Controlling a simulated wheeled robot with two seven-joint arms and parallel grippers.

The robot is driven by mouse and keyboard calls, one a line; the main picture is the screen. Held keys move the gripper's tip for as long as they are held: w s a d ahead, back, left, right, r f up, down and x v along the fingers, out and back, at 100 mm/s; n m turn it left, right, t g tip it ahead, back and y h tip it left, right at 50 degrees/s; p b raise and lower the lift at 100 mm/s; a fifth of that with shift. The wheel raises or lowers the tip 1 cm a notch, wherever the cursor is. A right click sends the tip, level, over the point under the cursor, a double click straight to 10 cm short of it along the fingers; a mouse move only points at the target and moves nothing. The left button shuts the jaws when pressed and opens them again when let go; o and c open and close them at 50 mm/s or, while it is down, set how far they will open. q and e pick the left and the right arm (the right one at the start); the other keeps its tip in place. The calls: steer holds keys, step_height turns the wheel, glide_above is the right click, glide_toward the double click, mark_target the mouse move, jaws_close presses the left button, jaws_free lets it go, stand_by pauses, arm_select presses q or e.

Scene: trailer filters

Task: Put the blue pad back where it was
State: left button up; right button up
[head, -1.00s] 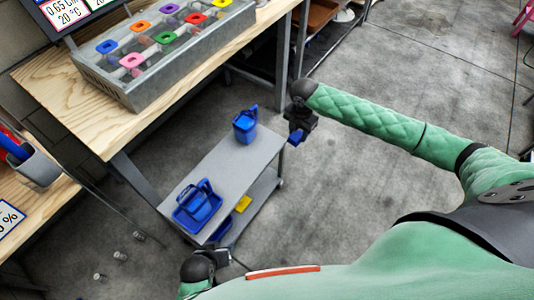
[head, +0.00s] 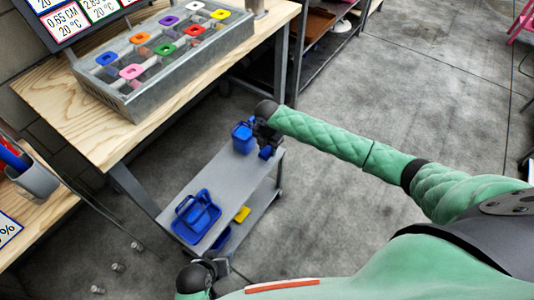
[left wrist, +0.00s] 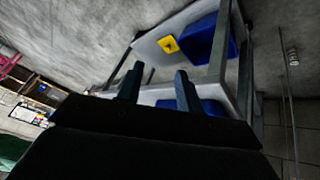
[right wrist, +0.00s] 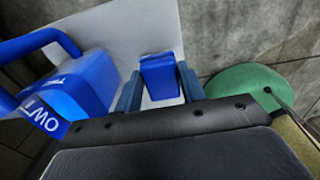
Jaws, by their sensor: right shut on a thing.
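The blue pad (head: 265,153) is in my right gripper (head: 262,141), which is over the far end of the grey cart's top shelf (head: 222,178). In the right wrist view the pad (right wrist: 160,78) sits between the two fingers, with the shelf behind it. I cannot tell whether the pad touches the shelf. A blue bucket (head: 243,139) stands just left of it; it also shows in the right wrist view (right wrist: 85,88). My left gripper is low by the near end of the cart; its fingers (left wrist: 158,88) are apart and empty in the left wrist view.
A blue caddy (head: 197,217) stands on the near end of the cart top. A yellow item (head: 242,214) lies on the lower shelf. A wooden workbench (head: 110,140) carries a metal tray (head: 140,100) with several coloured square pieces. Floor right of the cart is clear.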

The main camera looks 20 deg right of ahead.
mark_target(267, 149)
steer(key=shift+a+f, duration=0.1)
steer(key=shift+f, duration=2)
arm_select(q)
steer(key=shift+r, duration=0.75)
arm_select(e)
steer(key=shift+f, duration=0.1)
steer(key=o, duration=0.9)
arm_select(q)
steer(key=shift+f, duration=0.15)
